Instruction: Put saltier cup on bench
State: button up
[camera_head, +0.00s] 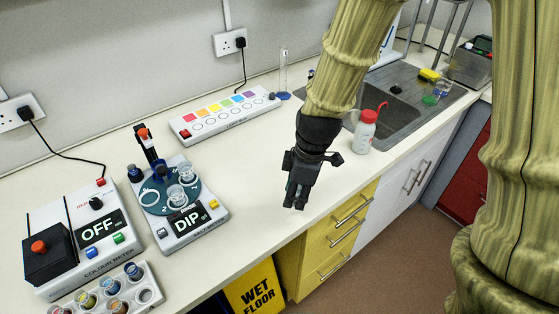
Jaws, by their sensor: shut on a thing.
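The salt meter (206,222) stands on the bench (255,160) left of centre, with a sign reading "DIP". Two clear cups, a front one (176,196) and a back one (186,173), are on its blue turntable (158,209). A white ring (150,197) on the turntable's left looks empty. I cannot tell which cup is saltier. My gripper (296,198) points down near the bench's front edge, right of the meter and apart from it. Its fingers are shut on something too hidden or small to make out.
A colour meter (85,240) reading "OFF" and a rack of small jars (112,296) stand at left. A strip with coloured squares (222,112) lies behind. A red-capped bottle (365,132) stands right of my gripper, before the sink (398,105). The bench middle is clear.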

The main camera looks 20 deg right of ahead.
jog(key=p, duration=0.4)
send_over(283, 176)
jog(key=shift+s+d+f, duration=0.1)
jog(key=shift+d+f, duration=0.15)
jog(key=shift+f, duration=0.65)
jog(key=shift+s+f, duration=0.15)
jog(key=shift+f, duration=0.15)
jog(key=shift+f+p, duration=0.65)
jog(key=shift+f, duration=0.7)
jog(key=shift+f, duration=0.15)
jog(key=o, duration=1)
jog(key=shift+s+d+r+b, duration=0.1)
jog(key=shift+d+r+b, duration=0.3)
jog(key=shift+r, duration=1.6)
jog(key=shift+s+d+r+b, duration=0.15)
jog(key=shift+r+b, duration=0.3)
jog(key=shift+r, duration=1.6)
jog(key=shift+s+d+r+b, duration=0.1)
jog(key=shift+d+r+b, duration=0.3)
jog(key=shift+r, duration=1.6)
jog(key=shift+a, duration=0.1)
